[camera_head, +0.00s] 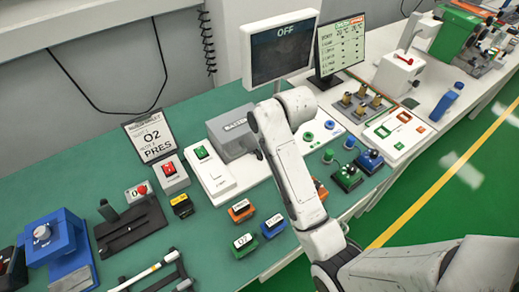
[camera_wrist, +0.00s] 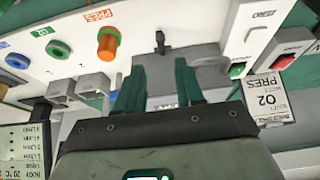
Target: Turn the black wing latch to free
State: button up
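In the wrist view a small black piece, which looks like the wing latch (camera_wrist: 160,42), stands on a pale panel just beyond my fingertips, near the middle of the picture. My gripper (camera_wrist: 160,72) is open, with two dark green fingers apart and nothing between them. The latch lies ahead of the gap, and I see no contact. In the head view my white arm reaches over the bench beside the grey MASTER box (camera_head: 232,132). The arm hides my fingertips there, and I cannot make out the latch clearly.
The O2 PRES sign (camera_head: 152,138) stands left of the box in the head view. A monitor (camera_head: 281,50) marked OFF stands behind my arm. Some green bench surface (camera_head: 100,180) is clear.

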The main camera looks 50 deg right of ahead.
aim_at(261, 154)
jog(key=p+x, duration=0.1)
jog(key=x, duration=0.8)
jog(key=shift+w+f, duration=0.15)
jog(key=shift+f, duration=0.05)
jog(key=shift+c, duration=0.3)
grip_shut()
